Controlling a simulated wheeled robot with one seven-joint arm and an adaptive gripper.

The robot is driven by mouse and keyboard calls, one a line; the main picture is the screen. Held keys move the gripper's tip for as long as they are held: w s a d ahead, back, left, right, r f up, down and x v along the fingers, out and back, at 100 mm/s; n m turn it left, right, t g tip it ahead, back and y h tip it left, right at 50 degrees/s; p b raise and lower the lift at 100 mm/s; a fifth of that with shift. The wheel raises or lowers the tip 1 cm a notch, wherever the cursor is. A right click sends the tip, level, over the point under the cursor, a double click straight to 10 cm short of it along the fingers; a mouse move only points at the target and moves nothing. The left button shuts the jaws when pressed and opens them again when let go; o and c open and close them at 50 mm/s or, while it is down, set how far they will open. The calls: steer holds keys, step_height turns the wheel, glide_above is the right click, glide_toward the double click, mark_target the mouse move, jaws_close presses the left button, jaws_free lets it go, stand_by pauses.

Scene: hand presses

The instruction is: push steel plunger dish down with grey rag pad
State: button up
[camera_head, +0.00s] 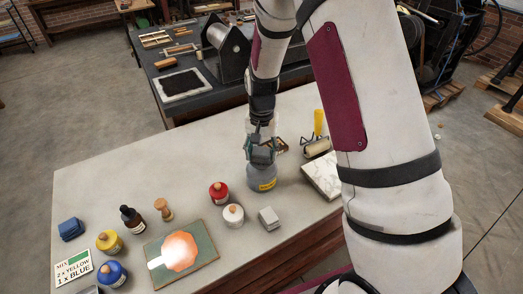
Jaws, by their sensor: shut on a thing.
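The plunger can (264,183) is a grey-blue round can with a yellow label, upright on the table. My gripper (262,158) points down at the top of the can, its fingers shut on a small greyish thing, which looks like the grey rag pad but is mostly hidden by the fingers. The steel plunger dish on the can's top is largely hidden by the gripper. I cannot tell whether the pad touches the dish or how far the dish is pressed.
A pale grey folded block (269,217), a white jar (233,215) and a red jar (219,192) stand close in front of the can. A marble slab (322,175) and a roller (317,147) lie to its right. The table's left rear is clear.

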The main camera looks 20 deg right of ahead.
steer(key=shift+f, duration=0.7)
stand_by(1.6)
steer(key=shift+r+p, duration=0.95)
steer(key=shift+r, duration=2.65)
